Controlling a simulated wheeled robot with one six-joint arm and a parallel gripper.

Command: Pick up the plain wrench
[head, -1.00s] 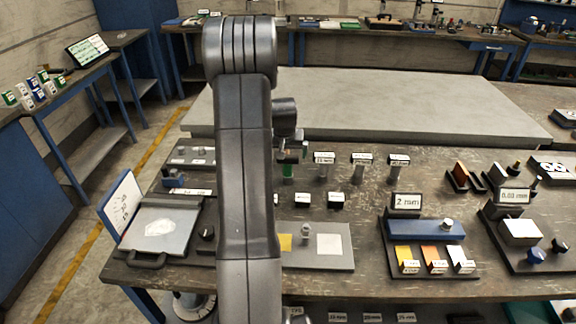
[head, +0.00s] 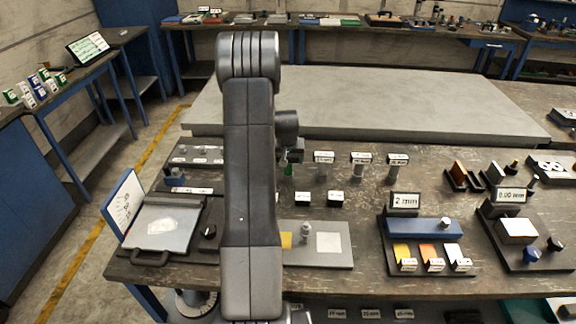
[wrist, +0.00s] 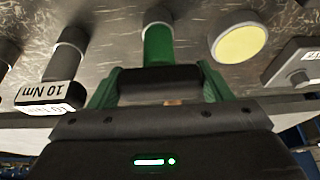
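A row of upright wrenches stands on the bench. One with a green shaft (head: 288,168) stands at the left of the row beneath my gripper (head: 296,152); the green shaft shows in the wrist view too (wrist: 158,45). Its black top block (wrist: 160,80) lies between the two green fingers of my gripper (wrist: 160,88). The fingers sit close against both ends of the block; whether they press on it I cannot tell. No label shows on this block. A grey-shafted neighbour carries a "10 Nm" label (wrist: 48,95).
Other grey labelled wrenches (head: 360,168) stand close by on the right. Small black labelled blocks (head: 335,198) stand in front. A round yellow-topped piece (wrist: 238,43) is near on the right of the wrist view. A grey slab (head: 360,105) lies behind the row.

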